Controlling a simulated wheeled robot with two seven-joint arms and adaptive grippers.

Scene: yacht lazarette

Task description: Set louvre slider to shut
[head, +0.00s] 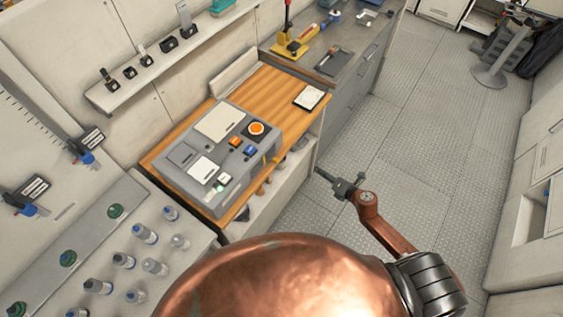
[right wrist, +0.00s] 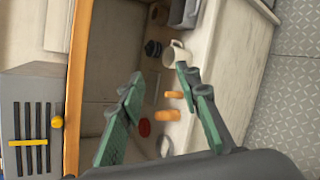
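The grey console (head: 235,125) sits on the wooden bench top. A small yellow part (head: 267,160) shows on its right side in the head view. In the right wrist view, the console's side has several dark vertical slots (right wrist: 30,120) crossed by a yellow slider bar (right wrist: 28,142), with a yellow knob (right wrist: 58,122) beside them. My right gripper (head: 335,181) is over the floor, right of the bench and apart from the console. Its fingers (right wrist: 160,80) are spread with nothing held, and the slots lie left of them. My left gripper is not in view.
The wooden bench top (head: 285,85) carries a white notepad (head: 309,97). An open shelf below holds a white mug (right wrist: 175,55) and other items. Several bottles (head: 145,233) stand at lower left. The metal floor (head: 400,130) right of the bench is mostly clear.

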